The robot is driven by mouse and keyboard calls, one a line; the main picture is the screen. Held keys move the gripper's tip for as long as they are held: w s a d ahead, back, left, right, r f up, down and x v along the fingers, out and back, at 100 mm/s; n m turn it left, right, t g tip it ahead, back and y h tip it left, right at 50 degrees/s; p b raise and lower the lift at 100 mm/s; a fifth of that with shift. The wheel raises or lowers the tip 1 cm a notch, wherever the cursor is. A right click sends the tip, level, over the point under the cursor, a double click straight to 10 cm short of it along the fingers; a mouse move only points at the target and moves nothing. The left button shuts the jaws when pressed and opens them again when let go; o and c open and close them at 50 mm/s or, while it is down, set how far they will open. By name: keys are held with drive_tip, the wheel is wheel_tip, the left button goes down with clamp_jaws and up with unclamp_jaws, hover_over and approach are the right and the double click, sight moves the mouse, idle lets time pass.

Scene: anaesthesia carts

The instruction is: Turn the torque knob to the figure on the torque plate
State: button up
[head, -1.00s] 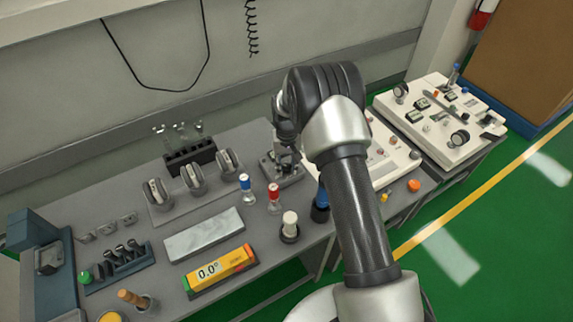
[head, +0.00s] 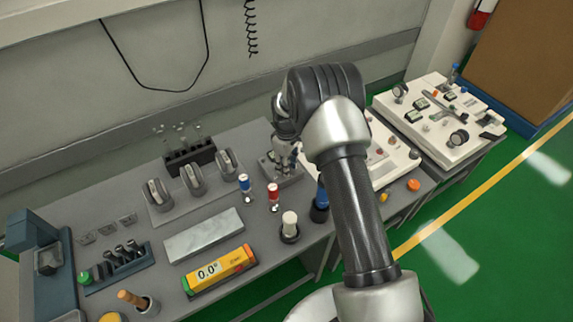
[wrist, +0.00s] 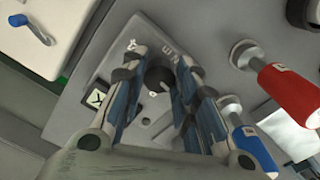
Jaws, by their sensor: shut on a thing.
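The torque knob (wrist: 157,79) is a dark round knob with a pale pointer line, on a grey block with small figures around it. My gripper (wrist: 160,70) comes down over it with a finger on each side and is shut on it. A small white plate (wrist: 97,99) with a dark figure, apparently the torque plate, lies left of the fingers; I cannot read the figure surely. In the head view, my gripper (head: 286,152) is over the grey block (head: 289,178) at the bench's back right; the knob is hidden there.
A red-topped driver (wrist: 288,90) and a blue-topped one (wrist: 250,148) stand close on the right in the wrist view. The selector switches (head: 193,178) and a yellow 0.0° level (head: 216,271) are on the bench. A white panel (head: 385,150) lies right of the block.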

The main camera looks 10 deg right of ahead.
drive_tip(key=shift+n, duration=0.6)
drive_tip(key=o, duration=1.1)
drive_tip(key=shift+c, duration=0.2)
wheel_tip(320, 180, up, 12)
idle(0.3)
